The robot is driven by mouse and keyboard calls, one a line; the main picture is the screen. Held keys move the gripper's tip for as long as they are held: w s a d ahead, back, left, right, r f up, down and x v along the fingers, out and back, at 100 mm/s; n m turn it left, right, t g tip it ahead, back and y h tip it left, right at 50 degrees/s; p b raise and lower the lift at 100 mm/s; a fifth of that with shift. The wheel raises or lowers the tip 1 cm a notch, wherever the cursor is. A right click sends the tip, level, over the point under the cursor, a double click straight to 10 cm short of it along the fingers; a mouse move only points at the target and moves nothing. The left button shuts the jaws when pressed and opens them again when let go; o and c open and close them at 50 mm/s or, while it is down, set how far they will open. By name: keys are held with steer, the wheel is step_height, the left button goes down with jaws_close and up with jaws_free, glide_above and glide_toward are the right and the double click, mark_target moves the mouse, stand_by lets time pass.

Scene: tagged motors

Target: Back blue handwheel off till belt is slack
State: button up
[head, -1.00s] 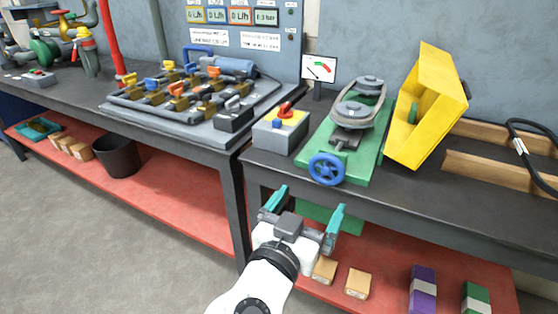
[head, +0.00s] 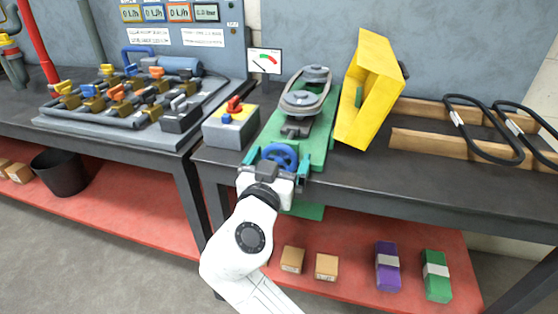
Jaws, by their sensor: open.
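The blue handwheel (head: 281,154) sits at the front end of a green base plate (head: 318,142) on the dark bench. The grey belt (head: 307,99) runs around two pulleys on that plate. A gauge (head: 264,61) with a coloured arc and a needle stands behind it; its reading is too small to be sure of. My gripper (head: 278,162) is open, its teal fingers on the left and right of the handwheel. I cannot tell whether they touch it. The gripper body hides the lower part of the wheel.
A yellow guard (head: 370,90) stands close to the belt's right. A grey box with a red switch (head: 231,122) stands to the left. A board of valves (head: 120,100) lies farther left.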

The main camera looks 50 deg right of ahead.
steer(key=c, duration=0.9)
steer(key=shift+r+n, duration=0.1)
steer(key=shift+n, duration=0.2)
